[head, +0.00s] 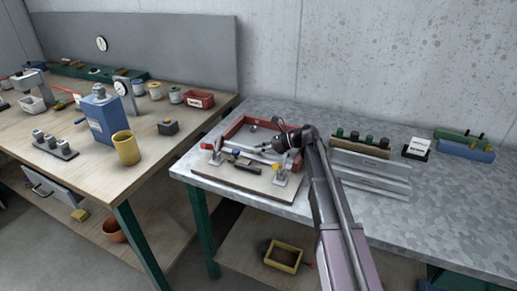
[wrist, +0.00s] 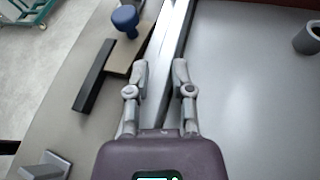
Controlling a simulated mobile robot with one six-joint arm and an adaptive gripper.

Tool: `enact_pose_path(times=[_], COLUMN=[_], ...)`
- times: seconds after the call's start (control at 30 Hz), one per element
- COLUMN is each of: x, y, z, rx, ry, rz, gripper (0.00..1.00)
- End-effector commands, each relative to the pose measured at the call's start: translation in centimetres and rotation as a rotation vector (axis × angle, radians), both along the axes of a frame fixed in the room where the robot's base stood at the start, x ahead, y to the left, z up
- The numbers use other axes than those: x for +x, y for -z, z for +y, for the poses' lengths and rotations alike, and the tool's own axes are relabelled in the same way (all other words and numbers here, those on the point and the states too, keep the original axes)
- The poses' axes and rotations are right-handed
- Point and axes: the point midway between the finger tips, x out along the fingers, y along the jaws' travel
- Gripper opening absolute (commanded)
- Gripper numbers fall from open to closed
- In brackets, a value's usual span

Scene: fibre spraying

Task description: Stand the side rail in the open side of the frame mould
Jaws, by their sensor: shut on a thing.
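The frame mould (head: 236,127) is a red frame on a pale board (head: 237,180) on the metal-topped table; its near side shows no red wall. My gripper (wrist: 160,68) is shut on a long grey bar, the side rail (wrist: 171,40), which runs away from me between the fingertips. In the head view my gripper (head: 274,148) is over the right part of the mould, its fingers hard to make out. A dark bar and a blue-knobbed clamp (wrist: 124,20) lie left of the rail in the wrist view. Whether the rail touches the mould I cannot tell.
A grey cylinder (wrist: 308,38) stands right of the rail. Grey strips (head: 370,178) and a rack of knobbed pieces (head: 360,146) lie right of my arm.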

Motion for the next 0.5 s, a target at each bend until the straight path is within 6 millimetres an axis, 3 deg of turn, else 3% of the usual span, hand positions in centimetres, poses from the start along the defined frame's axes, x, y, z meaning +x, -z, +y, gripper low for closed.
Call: enact_pose_path(times=[0.5], x=[-0.10], y=[0.71], z=[-0.07], rx=[-0.005], ry=[-0.001], rz=[-0.001], gripper=[0.00])
